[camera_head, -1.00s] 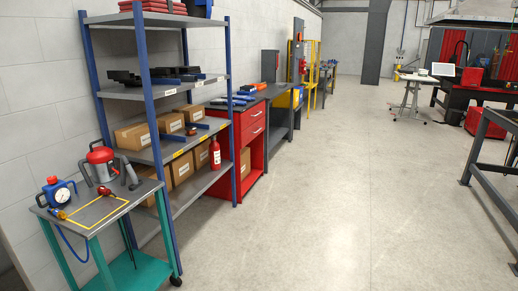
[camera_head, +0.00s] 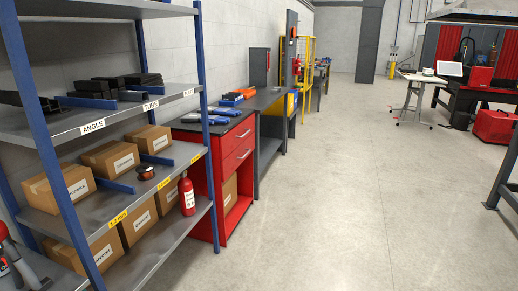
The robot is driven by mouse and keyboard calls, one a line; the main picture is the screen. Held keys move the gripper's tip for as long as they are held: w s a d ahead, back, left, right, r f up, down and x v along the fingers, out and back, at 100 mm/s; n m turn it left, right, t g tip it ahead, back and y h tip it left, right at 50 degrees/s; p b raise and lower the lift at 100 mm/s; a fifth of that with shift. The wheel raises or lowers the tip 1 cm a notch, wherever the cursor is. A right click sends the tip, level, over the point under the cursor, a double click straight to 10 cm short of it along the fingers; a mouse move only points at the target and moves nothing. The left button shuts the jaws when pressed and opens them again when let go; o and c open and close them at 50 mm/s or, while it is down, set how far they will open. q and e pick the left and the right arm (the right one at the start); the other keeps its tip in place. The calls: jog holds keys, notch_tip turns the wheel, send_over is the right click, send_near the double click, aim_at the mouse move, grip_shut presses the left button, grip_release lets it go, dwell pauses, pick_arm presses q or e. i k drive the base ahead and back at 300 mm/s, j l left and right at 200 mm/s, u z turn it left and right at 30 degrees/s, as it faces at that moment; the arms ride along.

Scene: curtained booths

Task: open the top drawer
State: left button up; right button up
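A red cabinet (camera_head: 204,168) with a dark top stands against the left wall, just past the shelving rack. Its front has two red drawers, one above the other. The top drawer (camera_head: 238,141) has a light handle and looks shut. The lower drawer (camera_head: 238,160) also looks shut. Below them is an open space with a cardboard box. Blue-handled tools (camera_head: 222,112) lie on the cabinet top. Neither of my grippers shows in the head view.
A blue-post shelving rack (camera_head: 100,124) with boxes stands close on the left. A red fire extinguisher (camera_head: 187,196) stands on its lower shelf. A dark workbench (camera_head: 268,100) stands beyond the cabinet. The concrete floor (camera_head: 320,200) ahead and right is clear. A dark frame (camera_head: 504,180) edges the right side.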

aim_at(231, 141)
jog(key=i+z, duration=0.15)
jog(key=i, duration=1.85)
